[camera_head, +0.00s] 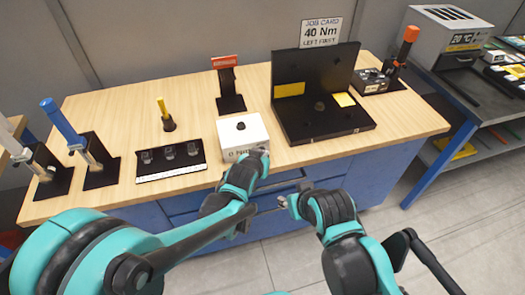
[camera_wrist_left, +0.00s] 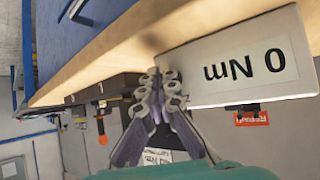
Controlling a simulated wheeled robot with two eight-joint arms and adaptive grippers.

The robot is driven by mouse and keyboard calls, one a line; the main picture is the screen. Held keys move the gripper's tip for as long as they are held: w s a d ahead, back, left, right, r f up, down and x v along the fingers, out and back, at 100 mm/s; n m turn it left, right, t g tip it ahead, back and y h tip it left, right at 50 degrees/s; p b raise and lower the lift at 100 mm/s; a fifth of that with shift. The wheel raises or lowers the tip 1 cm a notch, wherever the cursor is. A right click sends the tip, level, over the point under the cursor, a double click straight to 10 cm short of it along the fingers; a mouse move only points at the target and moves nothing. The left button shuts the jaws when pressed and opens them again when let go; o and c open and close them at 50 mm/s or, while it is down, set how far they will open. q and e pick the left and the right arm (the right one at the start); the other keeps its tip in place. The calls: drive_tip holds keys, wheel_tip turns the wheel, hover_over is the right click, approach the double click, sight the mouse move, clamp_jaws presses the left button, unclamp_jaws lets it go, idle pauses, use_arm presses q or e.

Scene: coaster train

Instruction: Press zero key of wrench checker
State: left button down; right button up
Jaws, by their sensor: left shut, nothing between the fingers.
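The wrench checker (camera_head: 242,132) is a white box with a black stud on top, near the front edge of the bench. In the left wrist view its front face (camera_wrist_left: 200,97) carries a label reading "0 Nm", seen upside down. My left gripper (camera_head: 262,155) is shut and empty at the right part of the checker's front. In the left wrist view its fingertips (camera_wrist_left: 165,78) are close beside the label's end; I cannot tell whether they touch. The zero key is not visible and may be hidden behind the fingers. My right gripper (camera_head: 291,202) hangs in front of the bench, its jaws unclear.
A black open case (camera_head: 325,125) stands right of the checker. A black socket tray (camera_head: 170,160) and a blue-handled wrench (camera_head: 62,122) in a stand are to the left. A red-topped stand (camera_head: 228,85) is behind. Blue drawers (camera_head: 185,203) lie below the wooden bench top (camera_head: 120,110).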

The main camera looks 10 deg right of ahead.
use_arm(q)
drive_tip(key=s, duration=0.6)
drive_tip(key=shift+s, duration=0.15)
idle(0.3)
